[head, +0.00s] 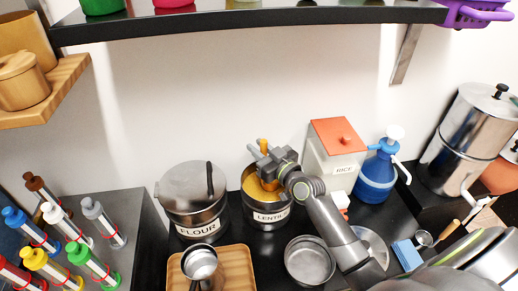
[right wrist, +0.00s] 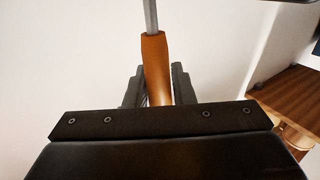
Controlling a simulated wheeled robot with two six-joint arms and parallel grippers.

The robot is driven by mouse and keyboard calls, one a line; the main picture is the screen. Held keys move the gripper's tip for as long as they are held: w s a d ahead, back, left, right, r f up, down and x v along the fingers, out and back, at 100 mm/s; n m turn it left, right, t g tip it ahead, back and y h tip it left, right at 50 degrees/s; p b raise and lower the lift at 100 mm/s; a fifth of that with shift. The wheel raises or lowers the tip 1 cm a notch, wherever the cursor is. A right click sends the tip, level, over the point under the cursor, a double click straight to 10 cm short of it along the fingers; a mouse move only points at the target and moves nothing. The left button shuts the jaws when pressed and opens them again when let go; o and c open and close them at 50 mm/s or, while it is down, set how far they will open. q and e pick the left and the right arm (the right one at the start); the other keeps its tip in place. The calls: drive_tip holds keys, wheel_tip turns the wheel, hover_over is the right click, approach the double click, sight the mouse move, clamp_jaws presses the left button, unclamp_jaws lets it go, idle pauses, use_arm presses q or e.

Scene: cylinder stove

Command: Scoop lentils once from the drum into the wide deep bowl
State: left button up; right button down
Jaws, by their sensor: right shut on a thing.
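The drum labelled LENTILS (head: 267,215) stands open at the back of the dark counter, with orange lentils (head: 250,184) showing inside. My right gripper (head: 263,158) is above the drum's mouth. It is shut on an orange-brown handle (head: 264,145), which also shows between the fingers (right wrist: 158,88) in the right wrist view (right wrist: 156,65). A metal shaft (right wrist: 151,15) runs on from that handle. The utensil's working end is hidden, so I cannot tell whether it holds lentils. A wide metal bowl (head: 310,262) stands in front of the drum. My left gripper is not in view.
A lidded FLOUR drum (head: 195,215) stands left of the lentils. A RICE box (head: 335,165) and a blue pump bottle (head: 377,175) stand right. A wooden tray (head: 235,262) holds a metal pot (head: 200,263). A dark shelf (head: 250,27) hangs above.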

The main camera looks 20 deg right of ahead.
wheel_tip(320, 180, up, 8)
drive_tip(key=p, duration=0.6)
drive_tip(key=shift+f, duration=0.1)
idle(0.8)
